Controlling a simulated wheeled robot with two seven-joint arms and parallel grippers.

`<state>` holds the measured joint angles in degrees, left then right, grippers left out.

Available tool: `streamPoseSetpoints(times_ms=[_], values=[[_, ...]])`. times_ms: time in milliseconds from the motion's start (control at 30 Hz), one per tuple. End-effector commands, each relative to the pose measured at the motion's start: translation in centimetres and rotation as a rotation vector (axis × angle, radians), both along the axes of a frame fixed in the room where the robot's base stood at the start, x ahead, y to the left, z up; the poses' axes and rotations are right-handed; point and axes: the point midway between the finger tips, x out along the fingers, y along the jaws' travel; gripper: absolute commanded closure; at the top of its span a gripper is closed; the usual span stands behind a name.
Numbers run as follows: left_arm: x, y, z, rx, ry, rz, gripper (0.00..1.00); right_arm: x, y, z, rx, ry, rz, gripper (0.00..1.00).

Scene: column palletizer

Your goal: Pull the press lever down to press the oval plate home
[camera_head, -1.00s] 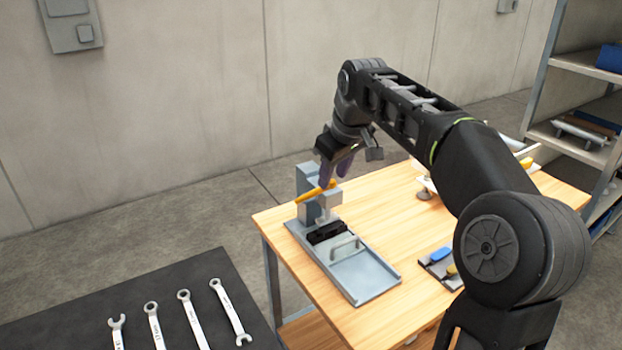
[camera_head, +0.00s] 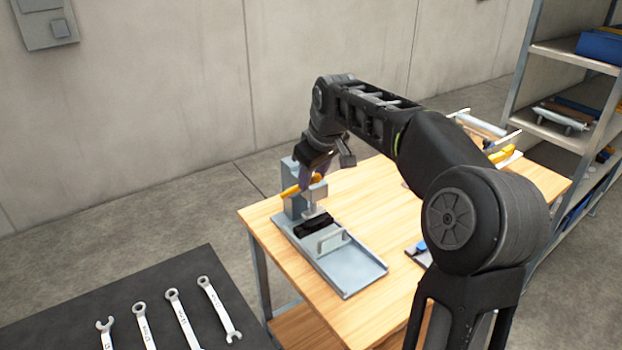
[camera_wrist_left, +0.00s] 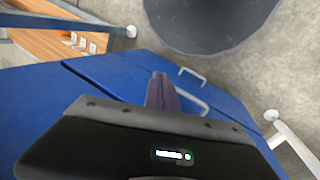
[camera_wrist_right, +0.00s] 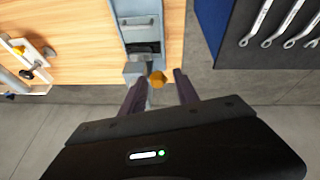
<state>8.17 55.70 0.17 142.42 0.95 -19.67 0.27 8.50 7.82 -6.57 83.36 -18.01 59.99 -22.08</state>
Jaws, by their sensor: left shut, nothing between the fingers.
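The press (camera_head: 297,205) is a grey column with a head on a long grey base, at the table's far left corner. Its yellow lever (camera_head: 290,191) slants up to the right in the head view. A black block (camera_head: 314,224) lies on the base below the press head; I cannot make out the oval plate. My right gripper (camera_head: 308,180) is at the lever, pointing down. In the right wrist view its fingers (camera_wrist_right: 160,90) are apart, with the yellow lever end (camera_wrist_right: 157,79) showing between them; contact cannot be told. My left gripper (camera_wrist_left: 162,92) is shut and empty, away from the press.
A wooden table (camera_head: 360,205) carries the press. A dark mat (camera_head: 185,275) with several wrenches is at the lower left. A shelf (camera_head: 570,55) stands at the right. In the left wrist view, blue surfaces with handles (camera_wrist_left: 190,98) lie below the left gripper.

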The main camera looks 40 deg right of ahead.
Motion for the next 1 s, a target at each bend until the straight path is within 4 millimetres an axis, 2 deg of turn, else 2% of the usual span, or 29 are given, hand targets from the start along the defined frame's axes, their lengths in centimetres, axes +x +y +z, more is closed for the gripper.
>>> streamPoseSetpoints(times_ms=[200,500,933,1000], values=[[0.0,0.1,0.5,0.002,0.003,0.0,1.0,0.8,-0.2,-1.9,0.0,0.001,-0.001,0.63],[0.0,0.1,0.5,0.002,0.003,0.0,1.0,0.9,-0.2,-2.2,0.001,-0.001,-0.001,0.64],[0.0,0.1,0.5,0.002,0.002,0.001,1.0,0.9,-0.2,-2.1,0.0,-0.001,0.0,0.99],[0.0,0.1,0.5,0.002,0.002,0.001,1.0,0.9,-0.2,-2.1,0.0,-0.001,0.0,1.0]])
